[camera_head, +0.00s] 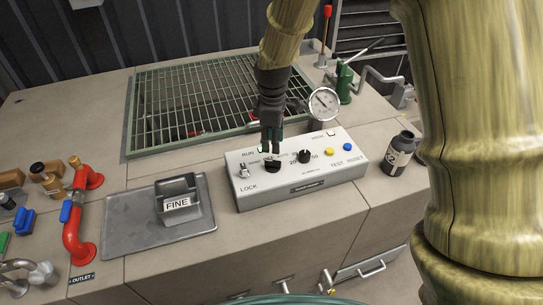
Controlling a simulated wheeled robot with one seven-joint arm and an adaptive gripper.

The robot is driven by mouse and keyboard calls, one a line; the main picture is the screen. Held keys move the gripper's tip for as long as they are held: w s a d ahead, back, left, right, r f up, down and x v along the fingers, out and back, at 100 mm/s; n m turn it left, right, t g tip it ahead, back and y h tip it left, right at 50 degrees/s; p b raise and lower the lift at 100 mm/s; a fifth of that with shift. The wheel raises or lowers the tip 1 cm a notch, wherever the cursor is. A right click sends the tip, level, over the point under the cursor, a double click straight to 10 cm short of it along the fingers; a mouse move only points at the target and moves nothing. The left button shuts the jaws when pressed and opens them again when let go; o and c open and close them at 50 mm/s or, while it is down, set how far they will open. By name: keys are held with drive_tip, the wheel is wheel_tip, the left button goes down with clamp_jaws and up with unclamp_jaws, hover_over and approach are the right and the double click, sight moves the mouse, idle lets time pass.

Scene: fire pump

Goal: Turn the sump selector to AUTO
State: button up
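A light grey control box (335,182) sits on the counter at the centre. Its top has a black knob (272,167) at left, a second black knob (305,156) with 20 and 50 beside it, and a silver key switch (243,171) near LOCK. My gripper (271,150) points down just above and behind the left black knob. Its fingertips overlap the knob's far side, so contact and the finger gap are unclear. I cannot read an AUTO mark; the gripper covers part of the lettering near RUN.
A yellow button (328,152) and blue button (347,147) are on the box's right. A dark bottle (399,153) and pressure gauge (323,104) stand nearby. A grate (190,95) lies behind. A FINE block (177,199) on a tray and red pipe (74,225) are left.

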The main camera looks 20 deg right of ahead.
sight(273, 161)
drive_tip(key=shift+d+f+p, duration=0.1)
drive_tip(key=shift+f+p, duration=0.85)
drive_tip(key=shift+f, duration=3.3)
drive_tip(key=shift+w, duration=0.1)
clamp_jaws()
